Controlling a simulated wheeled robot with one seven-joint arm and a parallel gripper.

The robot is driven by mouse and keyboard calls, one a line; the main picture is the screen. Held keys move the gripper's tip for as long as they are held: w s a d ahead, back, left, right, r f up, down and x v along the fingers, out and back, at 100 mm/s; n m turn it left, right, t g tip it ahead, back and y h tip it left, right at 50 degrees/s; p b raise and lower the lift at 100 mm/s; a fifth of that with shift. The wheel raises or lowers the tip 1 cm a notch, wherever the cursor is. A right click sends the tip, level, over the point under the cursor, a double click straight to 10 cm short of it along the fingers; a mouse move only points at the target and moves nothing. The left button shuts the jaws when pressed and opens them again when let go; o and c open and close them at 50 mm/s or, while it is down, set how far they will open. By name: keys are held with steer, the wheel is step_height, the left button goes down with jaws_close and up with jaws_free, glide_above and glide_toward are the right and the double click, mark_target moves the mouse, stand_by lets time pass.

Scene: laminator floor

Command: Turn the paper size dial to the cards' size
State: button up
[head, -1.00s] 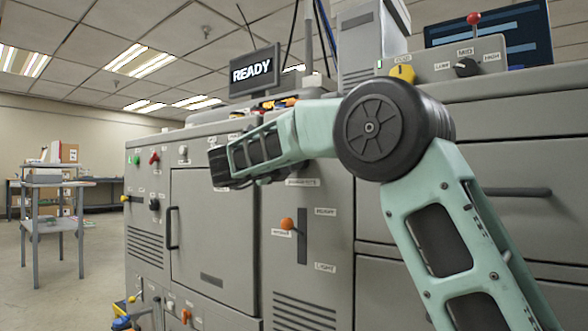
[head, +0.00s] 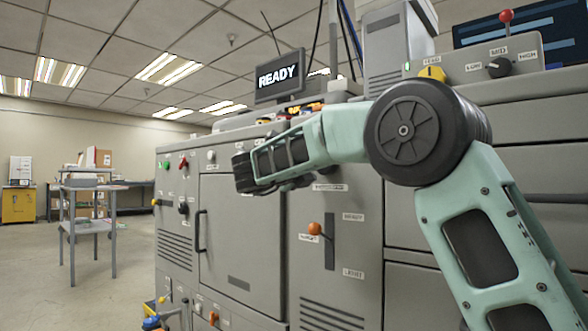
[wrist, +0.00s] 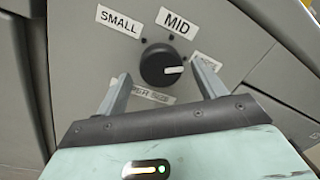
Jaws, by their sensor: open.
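The paper size dial (wrist: 161,66) is a round black knob with a white pointer line in the wrist view. Its labels SMALL (wrist: 119,20) and MID (wrist: 177,23) are readable; a third label (wrist: 206,63) at right is partly hidden by a finger. The pointer line points right, toward that third label. A label under the knob, partly covered, ends in SIZE. My gripper (wrist: 162,72) is open, one finger to each side of the knob, not visibly gripping it. In the head view my arm hides the dial. I cannot make out the cards.
The grey machine (head: 240,230) carries a READY screen (head: 279,76), an orange-knobbed lever (head: 314,229) and another black dial (head: 499,67) marked LOW, MID, HIGH. A grey shelf cart (head: 92,225) stands at left. The floor between cart and machine is open.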

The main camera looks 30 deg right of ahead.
steer(key=p+v, duration=0.4)
steer(key=v, duration=1.2)
steer(key=shift+a+r, duration=0.1)
steer(key=shift+r, duration=0.05)
